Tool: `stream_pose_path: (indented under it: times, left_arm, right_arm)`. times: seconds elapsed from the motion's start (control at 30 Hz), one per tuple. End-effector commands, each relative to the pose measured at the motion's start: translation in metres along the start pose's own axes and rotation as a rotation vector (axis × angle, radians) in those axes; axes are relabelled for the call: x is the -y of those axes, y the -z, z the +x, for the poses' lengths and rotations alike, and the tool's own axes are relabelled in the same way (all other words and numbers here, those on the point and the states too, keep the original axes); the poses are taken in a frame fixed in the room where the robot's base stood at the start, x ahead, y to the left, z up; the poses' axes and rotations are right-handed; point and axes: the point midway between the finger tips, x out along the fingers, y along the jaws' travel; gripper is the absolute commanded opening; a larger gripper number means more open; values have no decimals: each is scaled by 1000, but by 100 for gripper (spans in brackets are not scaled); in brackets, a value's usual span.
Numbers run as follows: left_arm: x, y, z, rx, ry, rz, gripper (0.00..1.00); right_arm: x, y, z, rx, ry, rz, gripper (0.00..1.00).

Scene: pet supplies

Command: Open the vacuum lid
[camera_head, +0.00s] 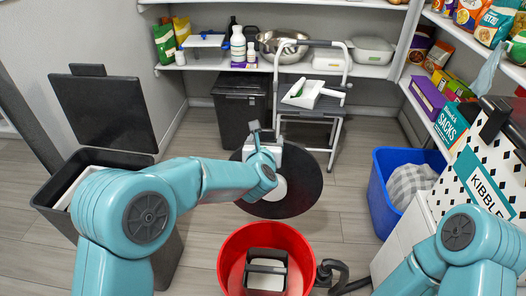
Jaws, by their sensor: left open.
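The vacuum is a red round tub (228,262) at the bottom centre, with a black hose (336,272) at its right. Its top is open, and a dark frame with a pale panel (266,274) shows inside. A large black round disc with a pale centre, which looks like the vacuum lid (300,192), stands raised just behind the tub. My left gripper (256,132) is open at the disc's upper edge, in front of it in the picture. Whether it touches the disc is unclear. My right arm is at the bottom right; its gripper is out of view.
A dark bin (55,190) with its lid (105,112) up stands at left. A step stool (334,110) and black bin (238,108) stand behind the disc. A blue tub (384,190) and a kibble box (478,178) are at right. Grey floor (345,215) is clear between.

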Motion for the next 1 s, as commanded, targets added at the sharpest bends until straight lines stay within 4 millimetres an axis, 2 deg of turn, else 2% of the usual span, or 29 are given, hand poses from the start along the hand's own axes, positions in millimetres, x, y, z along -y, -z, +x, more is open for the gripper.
stream_pose_path:
  times: [0.17,0.4,0.53,0.7,1.0]
  left_arm:
    - [1,-2,-38,0,4,2,73]
    - [1,-2,-103,1,4,1,73]
    - [1,-2,-129,1,3,1,73]
    - [0,-1,-149,1,2,0,73]
    - [0,0,-154,0,1,-1,73]
  right_arm:
    - [1,0,-2,1,0,-1,0]
    - [3,-2,-5,4,0,-4,0]
    - [4,-2,-7,5,1,-5,0]
    - [4,-2,-8,6,1,-6,0]
    - [4,-2,-8,6,1,-6,0]
